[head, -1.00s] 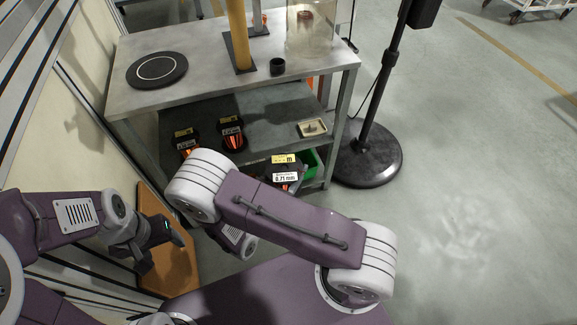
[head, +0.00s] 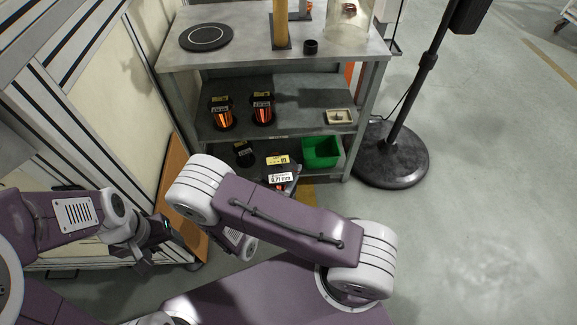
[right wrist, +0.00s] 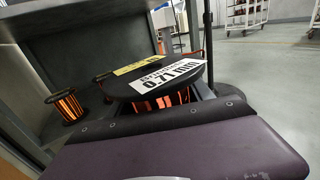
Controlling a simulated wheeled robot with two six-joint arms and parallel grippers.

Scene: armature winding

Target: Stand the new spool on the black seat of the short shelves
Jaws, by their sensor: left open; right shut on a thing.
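The new spool (head: 280,179), black with a yellow label and a white "0.71 mm" label, is in my right gripper, in front of the short shelves (head: 365,108). In the right wrist view the spool (right wrist: 157,82) shows its labelled black flange and orange wire. My right gripper (right wrist: 160,108) is shut on it; its fingers are mostly hidden. A flat round black disc with a white ring, apparently the black seat (head: 206,37), lies bare on the shelves' top at the left. My left gripper (head: 160,230) is open and empty at lower left.
Two copper spools (head: 221,113) (head: 263,108) and a small tray (head: 339,117) stand on the middle shelf. A dark spool (head: 243,153) and a green bin (head: 322,152) are below. A black stand (head: 385,155) is right.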

